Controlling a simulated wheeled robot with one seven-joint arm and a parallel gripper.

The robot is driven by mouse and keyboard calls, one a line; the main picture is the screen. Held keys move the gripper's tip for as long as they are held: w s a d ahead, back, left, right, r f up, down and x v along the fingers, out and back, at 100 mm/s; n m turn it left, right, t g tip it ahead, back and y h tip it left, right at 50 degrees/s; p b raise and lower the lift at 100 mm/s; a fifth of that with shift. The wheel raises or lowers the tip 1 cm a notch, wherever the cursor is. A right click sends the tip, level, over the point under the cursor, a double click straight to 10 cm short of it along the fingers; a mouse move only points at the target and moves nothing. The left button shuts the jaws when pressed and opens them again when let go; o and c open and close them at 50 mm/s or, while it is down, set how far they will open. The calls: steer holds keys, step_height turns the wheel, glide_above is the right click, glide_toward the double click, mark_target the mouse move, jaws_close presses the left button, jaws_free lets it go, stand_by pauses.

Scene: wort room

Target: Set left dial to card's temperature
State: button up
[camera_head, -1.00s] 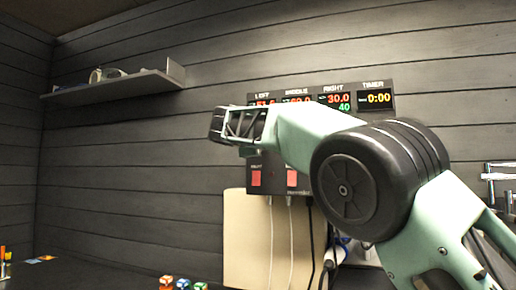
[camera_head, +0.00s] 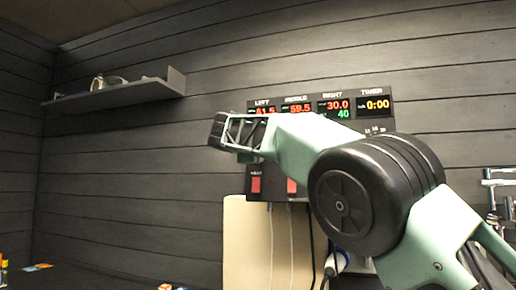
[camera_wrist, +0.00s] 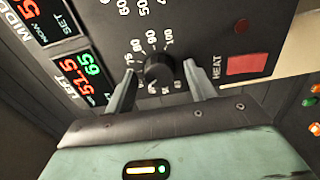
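The left dial (camera_wrist: 158,70) is a black round knob with a printed scale around it, in the wrist view. My gripper (camera_wrist: 160,72) has one finger on each side of the knob, with a gap visible on both sides, so it looks open around it. In the head view my gripper (camera_head: 235,132) is in front of the control panel (camera_head: 360,117), and my arm hides the dials. A small card (camera_head: 37,267) lies at the far left; its writing is too small to read.
A red switch (camera_wrist: 248,64) marked HEAT sits right of the dial. The right display (camera_head: 336,107) shows 30.0 and 40; the timer (camera_head: 376,103) shows 0:00. A shelf (camera_head: 120,92) with objects is on the wall at left. Cables hang below the panel.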

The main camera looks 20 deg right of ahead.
steer(key=b+v, duration=0.6)
steer(key=v, duration=1.1)
steer(key=shift+s, duration=0.2)
steer(key=shift+a, duration=0.15)
